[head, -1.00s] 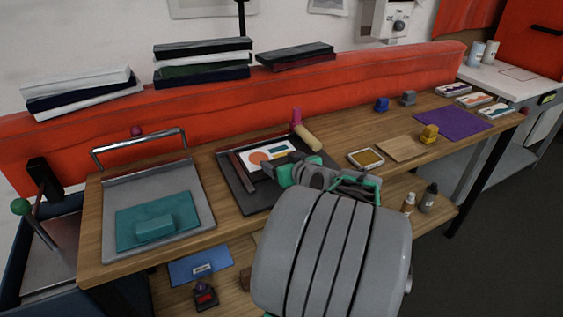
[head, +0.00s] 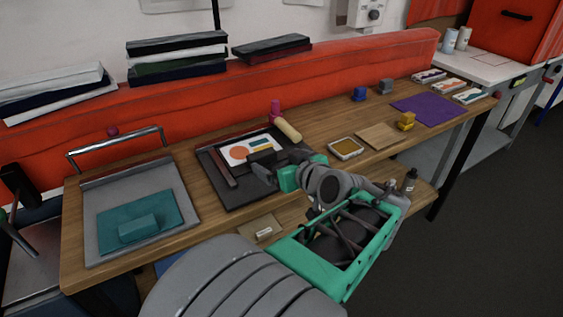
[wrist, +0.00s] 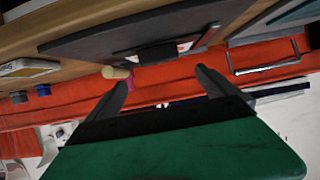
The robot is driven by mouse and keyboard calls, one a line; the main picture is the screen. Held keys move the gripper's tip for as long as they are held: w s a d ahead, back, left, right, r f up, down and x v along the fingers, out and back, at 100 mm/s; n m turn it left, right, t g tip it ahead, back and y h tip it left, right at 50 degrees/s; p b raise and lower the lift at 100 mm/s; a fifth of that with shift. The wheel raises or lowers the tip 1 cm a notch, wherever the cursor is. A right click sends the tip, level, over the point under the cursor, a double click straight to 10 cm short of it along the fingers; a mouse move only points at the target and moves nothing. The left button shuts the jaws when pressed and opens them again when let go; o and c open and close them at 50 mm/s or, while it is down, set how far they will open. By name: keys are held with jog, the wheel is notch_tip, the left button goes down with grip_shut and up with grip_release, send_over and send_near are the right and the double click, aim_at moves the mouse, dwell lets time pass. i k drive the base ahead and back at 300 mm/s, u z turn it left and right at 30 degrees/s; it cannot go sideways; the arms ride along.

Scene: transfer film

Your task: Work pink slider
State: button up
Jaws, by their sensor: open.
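A pink upright piece (head: 275,107), which looks like the pink slider, stands at the back edge of a dark tray (head: 240,196) on the workbench. A pale roller (head: 288,129) lies just in front of it and hides its lower part. In the wrist view, a little pink (wrist: 134,80) shows beside the roller (wrist: 117,72). My gripper (head: 256,170) is over the front right part of the tray, nearer to me than the pink piece. In the wrist view its two fingers (wrist: 160,80) are spread apart with nothing between them.
A white sheet with coloured shapes (head: 237,153) lies in the tray. A grey plate with a metal handle (head: 98,222) is at left, an ochre pad (head: 346,148) at right. A red padded rail (head: 210,98) runs along the back. Bare wood (head: 325,118) lies right of the roller.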

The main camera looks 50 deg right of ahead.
aim_at(276, 117)
jog(key=z, duration=1.4)
